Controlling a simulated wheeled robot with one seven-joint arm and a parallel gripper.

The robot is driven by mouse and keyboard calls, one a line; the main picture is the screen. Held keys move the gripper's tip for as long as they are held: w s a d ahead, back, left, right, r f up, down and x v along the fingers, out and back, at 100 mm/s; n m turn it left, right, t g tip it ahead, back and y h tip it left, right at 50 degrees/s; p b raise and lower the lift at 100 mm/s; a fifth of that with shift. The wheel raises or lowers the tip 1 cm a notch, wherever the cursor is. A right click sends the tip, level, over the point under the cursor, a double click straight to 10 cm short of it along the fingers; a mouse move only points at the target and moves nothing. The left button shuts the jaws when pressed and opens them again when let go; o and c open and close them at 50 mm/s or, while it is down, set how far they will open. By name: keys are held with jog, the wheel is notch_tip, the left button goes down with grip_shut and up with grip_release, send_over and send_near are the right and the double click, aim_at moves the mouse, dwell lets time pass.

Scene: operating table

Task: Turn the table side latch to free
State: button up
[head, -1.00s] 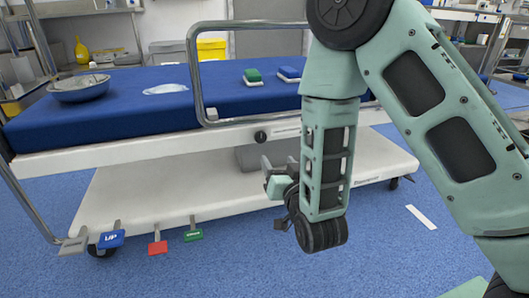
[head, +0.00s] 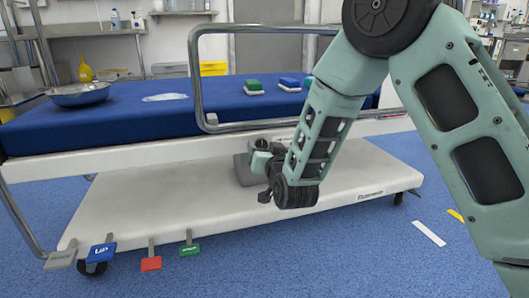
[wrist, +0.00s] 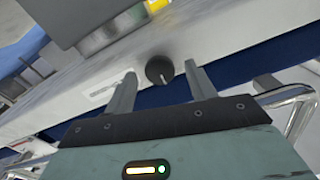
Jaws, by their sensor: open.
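The side latch is a round black knob (wrist: 159,69) with a pale pointer mark, set on the white side rail of the table. In the wrist view it lies between and beyond my two fingertips. My gripper (wrist: 161,73) is open, with one finger to each side of the knob's outline and nothing held. I cannot tell whether the fingers touch it. In the head view my gripper (head: 262,152) is at the side rail, and the knob is mostly or wholly hidden by it.
A metal guard rail (head: 192,75) rises above the blue tabletop (head: 120,119).

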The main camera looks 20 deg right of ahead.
jog(key=c, duration=1)
jog(key=shift+o, duration=0.2)
jog(key=shift+n+p, duration=0.3)
jog(key=n+p, duration=0.2)
jog(key=n, duration=0.1)
jog(key=shift+r+n+p, duration=0.1)
jog(key=shift+n+p, duration=0.2)
jog(key=shift+n, duration=0.1)
jog(key=n+p, duration=0.4)
jog(key=n, duration=0.1)
jog(key=shift+a, duration=0.1)
jog(key=n+p, duration=0.4)
jog(key=n, duration=0.1)
jog(key=shift+s+n, duration=0.1)
jog(key=shift+n, duration=0.2)
jog(key=shift+f+n+p, duration=0.2)
jog(key=shift+n+p, duration=1.05)
jog(key=shift+n, duration=0.25)
